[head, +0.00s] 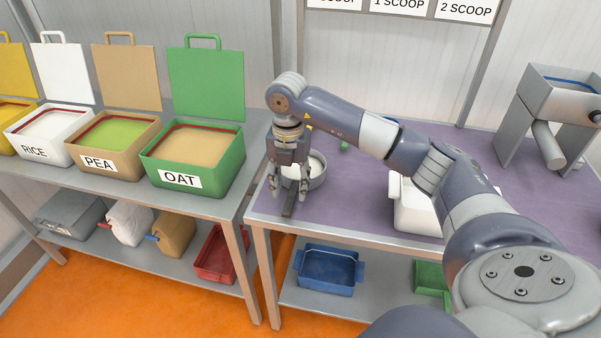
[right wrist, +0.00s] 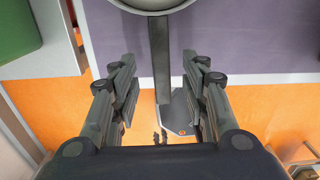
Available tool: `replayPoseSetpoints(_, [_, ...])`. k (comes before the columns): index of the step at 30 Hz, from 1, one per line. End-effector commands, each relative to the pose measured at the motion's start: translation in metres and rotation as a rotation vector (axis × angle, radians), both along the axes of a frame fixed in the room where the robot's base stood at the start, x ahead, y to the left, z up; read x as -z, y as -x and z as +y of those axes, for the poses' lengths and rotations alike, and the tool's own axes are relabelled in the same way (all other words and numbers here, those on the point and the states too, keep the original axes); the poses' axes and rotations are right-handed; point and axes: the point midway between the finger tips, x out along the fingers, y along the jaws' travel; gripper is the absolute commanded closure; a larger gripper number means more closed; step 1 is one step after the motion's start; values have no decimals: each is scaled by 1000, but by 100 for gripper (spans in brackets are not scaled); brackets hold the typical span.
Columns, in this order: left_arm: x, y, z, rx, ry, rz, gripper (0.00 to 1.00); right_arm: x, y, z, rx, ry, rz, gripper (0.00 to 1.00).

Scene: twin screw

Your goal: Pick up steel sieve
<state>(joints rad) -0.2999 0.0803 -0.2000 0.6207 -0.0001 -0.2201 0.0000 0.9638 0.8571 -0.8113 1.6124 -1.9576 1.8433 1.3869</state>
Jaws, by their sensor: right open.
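The steel sieve (head: 317,176) is a round grey bowl with a pale inside, on the purple-topped table (head: 353,206) near its left front corner. Its flat dark handle (head: 288,211) points to the front edge. My right gripper (head: 289,196) is open and points down at the handle, partly hiding the sieve. In the right wrist view the handle (right wrist: 160,50) runs between the two spread fingers, with a gap on each side. The sieve's rim (right wrist: 150,5) is cut off at the top there. My left gripper is not in view.
An open green OAT box (head: 222,171) stands on the bench to the left, beside PEA and RICE boxes. A white container (head: 408,213) is partly behind my right arm. A metal machine (head: 540,110) stands back right. A blue bin (head: 325,270) sits on the lower shelf.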

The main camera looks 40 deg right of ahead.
Motion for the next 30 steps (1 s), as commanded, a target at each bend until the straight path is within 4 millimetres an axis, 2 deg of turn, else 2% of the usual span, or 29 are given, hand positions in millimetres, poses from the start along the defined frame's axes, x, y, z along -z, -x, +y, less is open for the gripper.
replayPoseSetpoints(12, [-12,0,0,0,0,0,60,50,0,-3,-3,-1,1,58])
replayPoseSetpoints(20, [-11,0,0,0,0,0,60,53,-1,-3,-3,-1,-1,58])
replayPoseSetpoints(26, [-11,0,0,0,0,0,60,53,-1,-3,-3,-1,-1,100])
replayPoseSetpoints(30, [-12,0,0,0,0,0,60,52,-1,-4,-3,-1,-2,100])
